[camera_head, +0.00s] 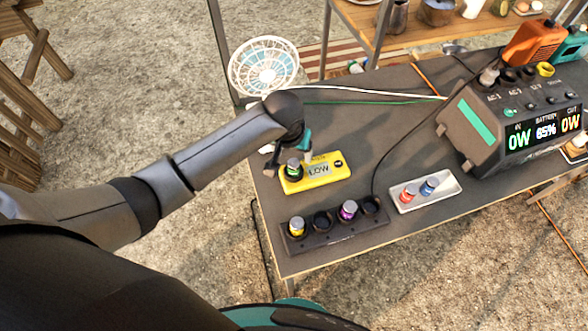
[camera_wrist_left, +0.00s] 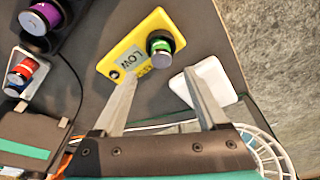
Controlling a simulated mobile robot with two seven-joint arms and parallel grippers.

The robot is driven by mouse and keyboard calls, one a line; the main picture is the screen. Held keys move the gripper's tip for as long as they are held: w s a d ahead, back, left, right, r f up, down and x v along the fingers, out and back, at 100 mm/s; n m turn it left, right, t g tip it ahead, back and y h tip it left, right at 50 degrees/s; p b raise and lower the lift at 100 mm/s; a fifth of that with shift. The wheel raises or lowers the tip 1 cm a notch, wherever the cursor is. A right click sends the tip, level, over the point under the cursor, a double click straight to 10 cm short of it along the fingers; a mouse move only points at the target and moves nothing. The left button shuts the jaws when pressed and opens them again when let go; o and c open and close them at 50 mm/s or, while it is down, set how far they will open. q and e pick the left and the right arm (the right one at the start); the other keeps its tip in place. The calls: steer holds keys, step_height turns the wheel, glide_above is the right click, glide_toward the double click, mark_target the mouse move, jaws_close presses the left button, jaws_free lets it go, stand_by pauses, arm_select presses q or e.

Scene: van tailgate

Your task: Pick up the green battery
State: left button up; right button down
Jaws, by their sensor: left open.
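The green battery (camera_head: 292,167) stands upright in a dark round socket at the left end of the yellow tester (camera_head: 335,173), whose display reads LOW. In the left wrist view the green battery (camera_wrist_left: 160,46) shows just beyond my open fingers. My left gripper (camera_head: 289,160) is open above the tester's left end, at the green battery, and partly covers it in the head view. In the wrist view the left gripper (camera_wrist_left: 159,78) has nothing between its fingers. The head view does not show how far the fingertips are above the battery. My right gripper is not in view.
A black rack (camera_head: 330,238) holds a yellow battery (camera_head: 297,227) and a purple battery (camera_head: 348,210). A white tray (camera_head: 440,198) holds red and blue batteries. A power station (camera_head: 500,125) stands at the right. A white piece (camera_wrist_left: 205,82) lies near the tester. Cables cross the table.

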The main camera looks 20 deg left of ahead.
mark_target(293, 162)
arm_select(q)
steer(key=shift+x, duration=1.05)
steer(key=shift+b+x, duration=1)
steer(key=shift+x, duration=1.3)
steer(key=shift+s+a, duration=0.1)
steer(key=shift+s, duration=0.05)
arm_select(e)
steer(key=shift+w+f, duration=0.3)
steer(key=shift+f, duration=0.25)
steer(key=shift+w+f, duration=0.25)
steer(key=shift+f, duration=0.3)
arm_select(q)
jaws_close()
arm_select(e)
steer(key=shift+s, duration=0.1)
